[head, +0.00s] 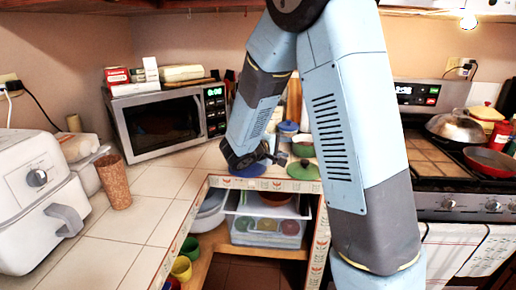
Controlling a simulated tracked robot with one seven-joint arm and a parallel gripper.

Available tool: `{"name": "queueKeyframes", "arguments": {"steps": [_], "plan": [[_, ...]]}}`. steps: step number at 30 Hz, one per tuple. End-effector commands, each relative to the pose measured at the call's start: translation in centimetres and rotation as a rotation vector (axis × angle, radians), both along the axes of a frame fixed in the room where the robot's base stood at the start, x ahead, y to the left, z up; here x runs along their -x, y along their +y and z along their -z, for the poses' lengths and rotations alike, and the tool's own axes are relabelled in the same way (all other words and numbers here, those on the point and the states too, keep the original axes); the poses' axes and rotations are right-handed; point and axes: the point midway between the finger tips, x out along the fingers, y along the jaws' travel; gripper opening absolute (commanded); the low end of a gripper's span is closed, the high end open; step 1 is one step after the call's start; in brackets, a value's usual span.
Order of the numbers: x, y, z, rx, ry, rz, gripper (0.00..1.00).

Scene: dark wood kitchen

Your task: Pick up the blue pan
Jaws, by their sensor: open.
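A blue round, flat item (247,170), which looks like the blue pan, lies on the tiled counter near its inner front edge. Its upper part is partly hidden behind my gripper, and I cannot make out a handle. My gripper (274,158) is low over the counter, just above and slightly right of the blue item in the picture. It is open, with nothing seen between its fingers. I cannot tell whether it touches the blue item.
A green lid (303,171) lies right of the blue item, with blue-lidded and green containers (288,128) behind. A microwave (170,122) stands at the back left. A cork-coloured cup (113,182) and white air fryer (38,195) are left. Open shelves hold a plastic drawer box (268,226).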

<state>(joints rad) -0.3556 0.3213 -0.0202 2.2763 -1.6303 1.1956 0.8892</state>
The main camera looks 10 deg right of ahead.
Motion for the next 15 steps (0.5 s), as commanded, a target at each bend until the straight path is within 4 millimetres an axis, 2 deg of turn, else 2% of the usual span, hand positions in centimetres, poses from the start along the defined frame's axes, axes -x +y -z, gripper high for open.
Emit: {"name": "queueKeyframes", "arguments": {"steps": [1, 3, 9, 15], "plan": [[-1.2, 1.3, 1.3, 0.031, -0.003, -0.049, 0.47], [-2.8, 3.0, 2.7, 0.065, -0.019, -0.114, 0.47], [-5.6, 7.0, 5.9, 0.122, -0.054, -0.267, 0.47], [-6.7, 8.4, 7.3, 0.139, -0.069, -0.327, 0.47]]}}
